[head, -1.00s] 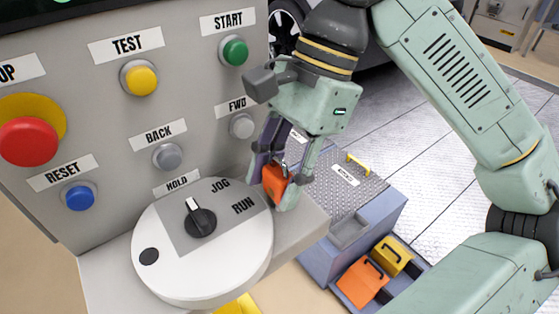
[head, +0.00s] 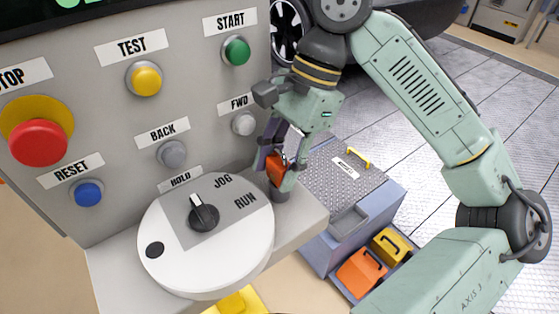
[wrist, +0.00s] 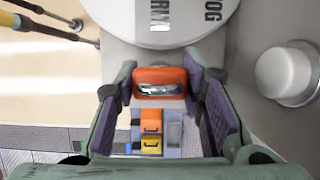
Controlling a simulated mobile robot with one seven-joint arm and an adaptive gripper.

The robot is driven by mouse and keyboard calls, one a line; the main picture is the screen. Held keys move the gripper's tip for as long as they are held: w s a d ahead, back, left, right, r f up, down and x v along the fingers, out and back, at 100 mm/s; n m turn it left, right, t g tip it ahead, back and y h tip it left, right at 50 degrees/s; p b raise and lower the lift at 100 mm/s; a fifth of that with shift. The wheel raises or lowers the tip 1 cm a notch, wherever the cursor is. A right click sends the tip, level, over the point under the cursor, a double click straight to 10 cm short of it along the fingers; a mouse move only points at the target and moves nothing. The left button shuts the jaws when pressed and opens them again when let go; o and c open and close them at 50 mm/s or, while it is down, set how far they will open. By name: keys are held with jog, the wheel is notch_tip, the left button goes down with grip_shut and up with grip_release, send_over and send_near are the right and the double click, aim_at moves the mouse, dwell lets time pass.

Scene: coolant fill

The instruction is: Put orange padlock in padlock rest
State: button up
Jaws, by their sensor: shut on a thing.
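The orange padlock (head: 275,168) is between the fingers of my gripper (head: 277,172), above the grey ledge right of the white dial in the head view. The wrist view shows the padlock (wrist: 160,75) between the two purple-padded fingers, its grey metal part facing the camera. My gripper is shut on it. A short dark grey round piece (head: 280,195) shows on the ledge just below the fingers; I cannot tell whether the padlock touches it. I cannot tell for sure which thing is the padlock rest.
The control panel with buttons, including the FWD button (head: 243,123), stands close left of my gripper. The white dial (head: 160,262) is beside it. A blue-grey box (head: 320,250) stands lower right, with orange (head: 361,273) and yellow (head: 391,245) handled pieces in a tray.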

jog(key=o, duration=0.9)
jog(key=shift+f, duration=0.1)
jog(key=v, duration=1.2)
jog(key=shift+p, duration=0.35)
